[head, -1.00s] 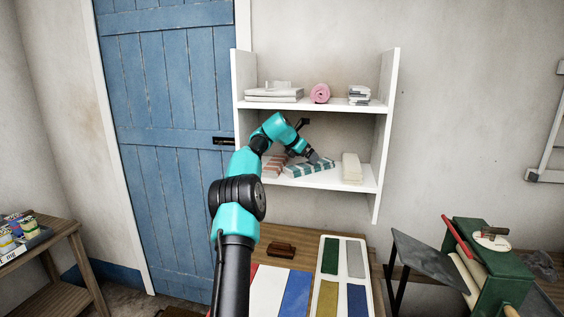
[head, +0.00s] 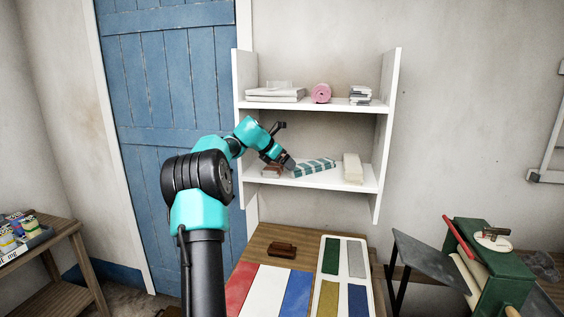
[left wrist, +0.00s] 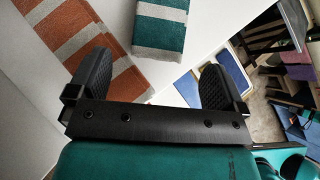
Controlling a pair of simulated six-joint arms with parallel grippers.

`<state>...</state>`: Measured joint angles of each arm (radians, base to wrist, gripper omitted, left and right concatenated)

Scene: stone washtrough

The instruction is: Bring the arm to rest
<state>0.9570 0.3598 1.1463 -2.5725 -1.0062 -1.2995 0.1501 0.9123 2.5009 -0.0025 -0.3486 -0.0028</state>
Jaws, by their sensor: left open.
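My left gripper (head: 290,163) is at the lower shelf, at the left end of a teal-and-white striped folded cloth (head: 316,168). In the left wrist view my left gripper (left wrist: 155,80) has its two black fingers wide apart with nothing held between them. The teal-striped cloth (left wrist: 160,28) lies beyond the fingertips there. An orange-and-white striped cloth (left wrist: 85,35) lies beyond the left finger; in the head view this cloth (head: 272,171) is partly hidden by my gripper. I cannot tell whether the gripper touches either cloth. My right gripper does not show.
The white shelf unit (head: 387,130) holds a pink roll (head: 321,93) and white linens above, and a cream folded cloth (head: 352,168) below. Under it, a wooden table bears a brown block (head: 283,248) and coloured panels. A green machine (head: 485,260) stands at right.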

